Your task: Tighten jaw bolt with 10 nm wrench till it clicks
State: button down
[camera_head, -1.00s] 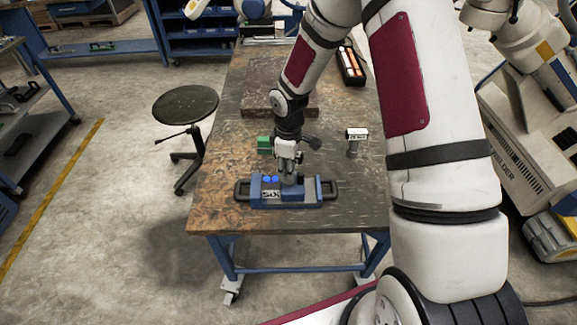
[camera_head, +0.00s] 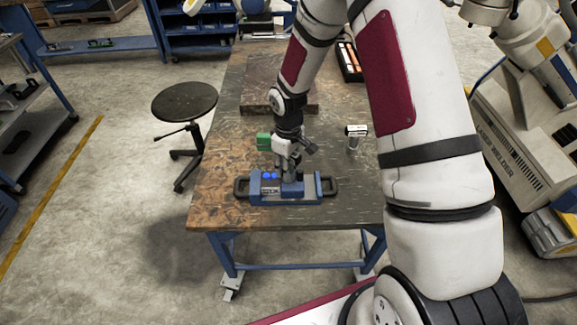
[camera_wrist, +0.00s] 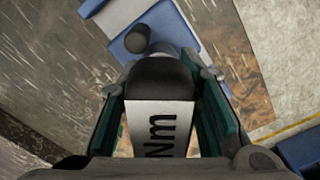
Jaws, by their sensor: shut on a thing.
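My gripper (camera_head: 285,168) is just above a blue holder with black end handles (camera_head: 312,198) on the table. In the wrist view my gripper (camera_wrist: 160,115) is shut on a wrench (camera_wrist: 160,128), between its green-lined fingers. The wrench has a white face marked "Nm" and a dark rounded end; the number is not visible. Below it a dark round knob (camera_wrist: 137,39) and part of the blue holder show. In the head view the held wrench is largely hidden by my gripper. I cannot make out a jaw bolt.
Two bright blue round spots (camera_head: 270,175) show at the holder's left. A green block (camera_head: 263,140) stands behind it. An upright piece with a white top (camera_head: 356,131) stands at the right. A dark plate (camera_head: 252,98) and black tray (camera_head: 349,63) lie farther back. A stool (camera_head: 185,100) is at left.

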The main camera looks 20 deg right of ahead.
jog(key=shift+m, duration=0.3)
jog(key=m, duration=0.3)
jog(key=shift+m, duration=0.6)
jog(key=shift+n, duration=0.5)
jog(key=shift+r+p, duration=0.75)
jog(key=shift+r, duration=2.3)
